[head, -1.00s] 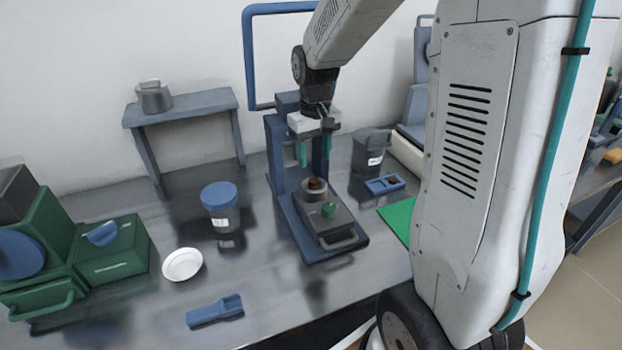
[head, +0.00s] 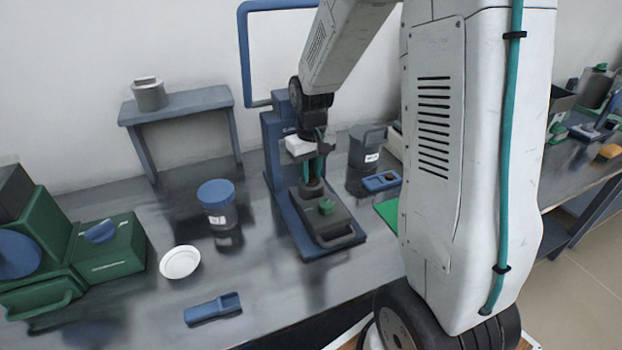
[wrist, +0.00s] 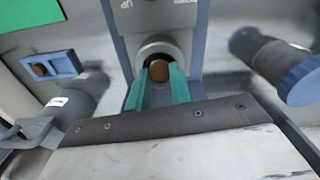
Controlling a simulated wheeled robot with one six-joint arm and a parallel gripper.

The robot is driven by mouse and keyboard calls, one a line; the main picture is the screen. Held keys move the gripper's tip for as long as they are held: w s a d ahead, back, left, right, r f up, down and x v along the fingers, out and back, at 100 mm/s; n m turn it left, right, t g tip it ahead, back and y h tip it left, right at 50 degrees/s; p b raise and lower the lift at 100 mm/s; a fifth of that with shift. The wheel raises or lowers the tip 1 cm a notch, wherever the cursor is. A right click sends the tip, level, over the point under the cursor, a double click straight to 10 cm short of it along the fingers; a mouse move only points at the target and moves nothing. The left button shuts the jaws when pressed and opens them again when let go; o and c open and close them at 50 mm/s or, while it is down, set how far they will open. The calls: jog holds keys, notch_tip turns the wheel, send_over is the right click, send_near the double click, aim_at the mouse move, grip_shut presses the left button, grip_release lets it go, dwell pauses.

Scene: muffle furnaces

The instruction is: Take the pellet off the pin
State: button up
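The brown pellet (wrist: 159,71) sits at the centre of a round grey metal collar (wrist: 152,45) on the blue press stand (head: 284,208); the pin under it is hidden. My gripper (wrist: 159,76) is lowered over it, with one teal finger on each side of the pellet. The fingers look open, with narrow gaps beside the pellet; I see no clear contact. In the head view my gripper (head: 314,172) hides the pellet.
A small blue tray (head: 368,185) with another brown piece lies right of the press, near a dark lidded canister (head: 366,152). The press's blue upright (head: 272,150) is close behind my gripper.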

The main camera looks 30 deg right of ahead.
aim_at(311, 176)
jog(key=shift+r, duration=0.1)
jog(key=shift+r, duration=0.55)
notch_tip(311, 176, up, 2)
jog(key=shift+r, duration=0.1)
jog(key=s+d+r, duration=0.1)
jog(key=s, duration=1.5)
jog(key=shift+r, duration=0.3)
